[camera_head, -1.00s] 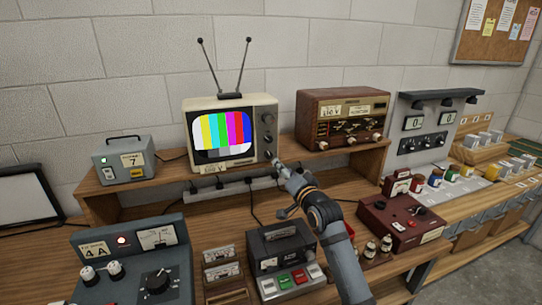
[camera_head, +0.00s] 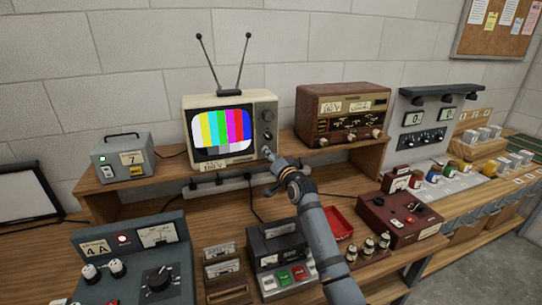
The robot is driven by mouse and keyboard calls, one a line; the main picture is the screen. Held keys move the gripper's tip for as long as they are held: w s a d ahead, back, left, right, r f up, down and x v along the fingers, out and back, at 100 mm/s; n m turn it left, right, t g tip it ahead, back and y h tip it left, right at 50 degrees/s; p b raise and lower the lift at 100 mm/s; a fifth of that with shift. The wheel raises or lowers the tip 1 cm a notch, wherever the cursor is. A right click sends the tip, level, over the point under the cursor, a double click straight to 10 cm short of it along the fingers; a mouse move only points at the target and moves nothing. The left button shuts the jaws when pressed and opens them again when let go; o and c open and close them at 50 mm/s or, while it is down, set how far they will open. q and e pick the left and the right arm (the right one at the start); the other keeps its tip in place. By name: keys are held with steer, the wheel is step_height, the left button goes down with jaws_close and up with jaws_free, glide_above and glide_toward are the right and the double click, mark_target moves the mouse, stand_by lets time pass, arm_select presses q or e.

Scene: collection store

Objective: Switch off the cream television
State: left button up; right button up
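The cream television (camera_head: 176,106) stands on the wooden shelf with two antennas raised. Its screen (camera_head: 222,129) is lit with colour bars. Dark knobs (camera_head: 267,115) sit on the panel at the right of the screen. My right gripper (camera_head: 267,153) reaches up from below, its tip at the lower part of that panel. It covers the lowest part of the panel, and I cannot tell whether it touches. Its fingers are too small to read as open or shut. My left gripper is not in view.
A brown radio (camera_head: 345,112) stands to the right on the shelf, and a grey box (camera_head: 123,158) to the left. A power strip (camera_head: 222,186) lies below the television. Several instruments and a red tray (camera_head: 338,222) crowd the bench around my arm.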

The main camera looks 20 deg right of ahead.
steer(key=c, duration=0.5)
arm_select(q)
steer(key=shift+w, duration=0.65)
arm_select(e)
steer(key=shift+n, duration=0.4)
arm_select(q)
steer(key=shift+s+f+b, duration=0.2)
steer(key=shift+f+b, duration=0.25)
steer(key=shift+b, duration=0.1)
arm_select(e)
steer(key=shift+a+r+n+g+h, duration=0.1)
steer(key=shift+n+g+h, duration=0.05)
steer(key=shift+n, duration=3.45)
steer(key=shift+a+r+n+g+h, duration=0.1)
steer(key=shift+n+g+h, duration=0.05)
steer(key=shift+n, duration=3.45)
steer(key=shift+d, duration=0.1)
